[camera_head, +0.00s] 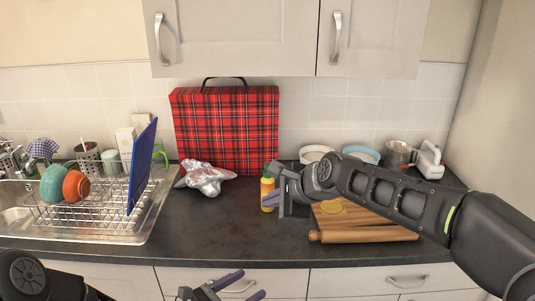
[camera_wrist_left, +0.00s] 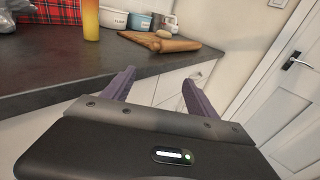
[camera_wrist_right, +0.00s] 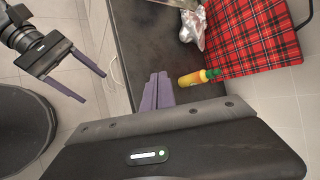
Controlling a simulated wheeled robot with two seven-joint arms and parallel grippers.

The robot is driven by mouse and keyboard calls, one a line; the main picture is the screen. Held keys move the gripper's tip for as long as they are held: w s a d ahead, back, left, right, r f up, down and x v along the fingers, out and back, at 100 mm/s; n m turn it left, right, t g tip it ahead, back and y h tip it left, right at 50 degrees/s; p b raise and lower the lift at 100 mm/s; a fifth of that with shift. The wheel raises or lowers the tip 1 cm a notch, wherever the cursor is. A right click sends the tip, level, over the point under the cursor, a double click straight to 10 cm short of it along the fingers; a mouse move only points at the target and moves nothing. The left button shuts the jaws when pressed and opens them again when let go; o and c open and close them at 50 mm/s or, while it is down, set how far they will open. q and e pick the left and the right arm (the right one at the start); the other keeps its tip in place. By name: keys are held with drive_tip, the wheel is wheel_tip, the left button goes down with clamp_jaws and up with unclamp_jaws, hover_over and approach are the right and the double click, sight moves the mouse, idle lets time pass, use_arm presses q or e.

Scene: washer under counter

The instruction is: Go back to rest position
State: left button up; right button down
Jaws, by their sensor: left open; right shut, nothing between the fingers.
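My left gripper (camera_head: 254,283) is low in the head view, in front of the counter's drawers. Its two purple fingers are spread and empty in the left wrist view (camera_wrist_left: 158,77). It also shows at the left of the right wrist view (camera_wrist_right: 92,84). My right gripper (camera_head: 272,199) is over the counter, close to a yellow bottle (camera_head: 266,187) with a green cap. In the right wrist view its fingers (camera_wrist_right: 158,77) are together with nothing between them. The bottle (camera_wrist_right: 193,79) stands apart, beyond the fingertips.
The dark counter (camera_head: 206,230) holds a dish rack (camera_head: 90,213), crumpled foil (camera_head: 205,178) and a red plaid case (camera_head: 225,130). A wooden board (camera_head: 350,219) with a rolling pin (camera_head: 362,235) lies under my right arm. Bowls and a white jug (camera_head: 430,160) stand behind.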

drive_tip(key=s+f+n+h, duration=0.15)
drive_tip(key=f+n, duration=0.25)
drive_tip(key=f, duration=0.5)
drive_tip(key=s+d+f+n+g, duration=0.1)
drive_tip(key=s+f+n, duration=0.3)
drive_tip(key=f, duration=0.5)
drive_tip(key=s+f+n, duration=0.2)
drive_tip(key=f+n, duration=0.3)
drive_tip(key=f, duration=0.4)
use_arm(q)
drive_tip(key=s+a+f+m+g+y+b, duration=0.1)
drive_tip(key=s+f+m+g+y, duration=0.7)
drive_tip(key=s+f+m, duration=1.6)
wheel_tip(320, 180, down, 3)
drive_tip(key=s+a+g, duration=0.1)
drive_tip(key=s+g, duration=0.2)
drive_tip(key=shift+m+y+b, duration=0.3)
drive_tip(key=shift+b, duration=0.05)
use_arm(e)
drive_tip(key=s+d+f+n+g, duration=0.1)
drive_tip(key=s+d+f+g, duration=0.2)
drive_tip(key=s+f, duration=0.8)
drive_tip(key=s+d+f+g, duration=0.3)
drive_tip(key=s+f, duration=0.8)
drive_tip(key=s, duration=0.5)
drive_tip(key=shift+s+n, duration=0.15)
drive_tip(key=shift+n, duration=0.25)
